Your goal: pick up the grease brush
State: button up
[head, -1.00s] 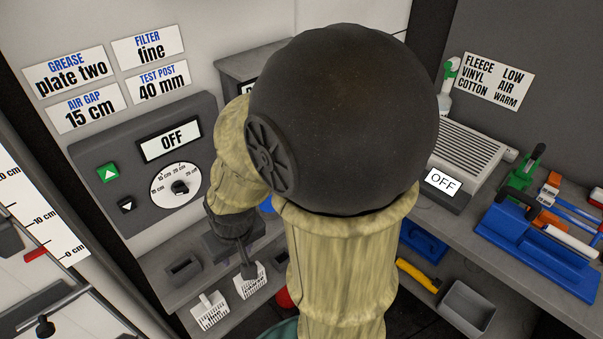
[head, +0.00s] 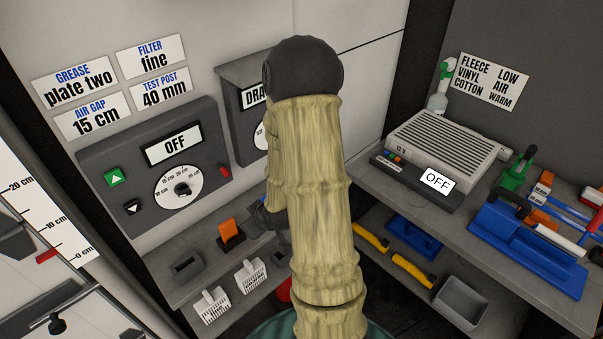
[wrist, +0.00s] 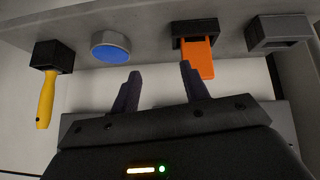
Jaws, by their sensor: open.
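The wrist view seems upside down, with the shelf along its top. A yellow-handled tool (wrist: 46,98), which looks like the grease brush, sits in a dark holder (wrist: 52,56) at the left of that view. Its bristles are not visible, and my arm seems to hide it in the head view. My gripper (wrist: 161,72) is open and empty. Its two dark fingers point at the shelf between a blue-topped round tin (wrist: 110,47) and an orange tool (wrist: 199,57). The yellow handle lies off to the left of both fingers, apart from them.
The orange tool (head: 229,230) stands in a dark holder beside an empty grey holder (head: 187,262). At the right, yellow handles (head: 412,271), a grey bin (head: 461,302) and a bench with a grey heater-like unit (head: 447,140) crowd the space.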

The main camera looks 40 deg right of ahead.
jog(key=s+d+r+m+t+h+p, duration=0.1)
jog(key=s+d+m+t+h+p, duration=0.1)
jog(key=d+m+t+h, duration=0.2)
jog(key=s+d+r+m+t+h+p, duration=0.2)
jog(key=s+d+m+t+h, duration=0.1)
jog(key=d, duration=0.7)
jog(key=shift+s+d+m+t+h+p, duration=0.3)
jog(key=shift+m+t+h, duration=0.25)
jog(key=shift+h, duration=0.45)
jog(key=b+x, duration=0.6)
jog(key=b, duration=0.4)
jog(key=shift+w+b, duration=0.3)
jog(key=shift+b, duration=0.1)
jog(key=b, duration=0.3)
jog(key=shift+w+d, duration=0.25)
jog(key=shift+d, duration=0.05)
